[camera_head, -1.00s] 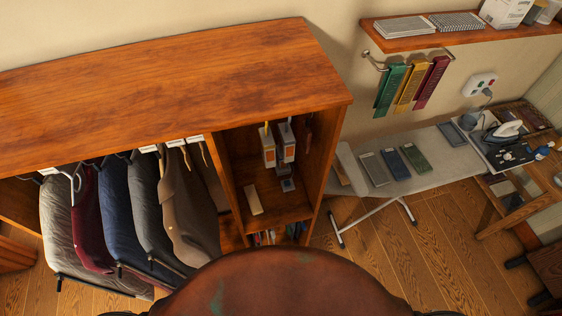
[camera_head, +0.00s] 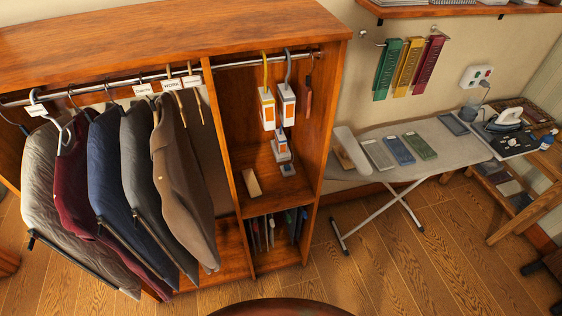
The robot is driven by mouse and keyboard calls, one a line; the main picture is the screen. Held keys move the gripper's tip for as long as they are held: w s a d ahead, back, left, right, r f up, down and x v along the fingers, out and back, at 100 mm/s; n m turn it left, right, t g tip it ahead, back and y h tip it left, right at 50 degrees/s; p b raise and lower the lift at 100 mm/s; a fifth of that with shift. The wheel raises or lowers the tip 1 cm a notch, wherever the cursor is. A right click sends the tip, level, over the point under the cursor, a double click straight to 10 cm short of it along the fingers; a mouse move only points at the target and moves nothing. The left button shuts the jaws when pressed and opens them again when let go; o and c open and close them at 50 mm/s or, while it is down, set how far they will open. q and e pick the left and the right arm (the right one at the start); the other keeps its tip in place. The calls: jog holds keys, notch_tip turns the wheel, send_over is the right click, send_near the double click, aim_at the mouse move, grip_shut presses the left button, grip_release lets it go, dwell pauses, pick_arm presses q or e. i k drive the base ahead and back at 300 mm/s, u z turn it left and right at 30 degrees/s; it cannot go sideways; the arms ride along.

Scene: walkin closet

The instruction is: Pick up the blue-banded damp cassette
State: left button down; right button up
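Two white-and-orange cassettes hang from the rail in the narrow right compartment of the wardrobe. The left cassette (camera_head: 267,108) has a yellow hook, and the right cassette (camera_head: 286,104) has a grey-blue hook. No blue band can be made out clearly on any of these at this size. Neither of my grippers is in view.
Several garments (camera_head: 125,195) hang in the left compartment. A cream block (camera_head: 251,183) lies on the shelf, with upright items (camera_head: 276,229) below. An ironing board (camera_head: 455,150) stands right, holding folded cloths and an iron (camera_head: 507,119).

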aim_at(280, 140)
jog(key=z, duration=0.05)
jog(key=k, duration=0.5)
jog(key=u, duration=1.15)
jog(key=i, duration=1.55)
jog(key=z, duration=0.4)
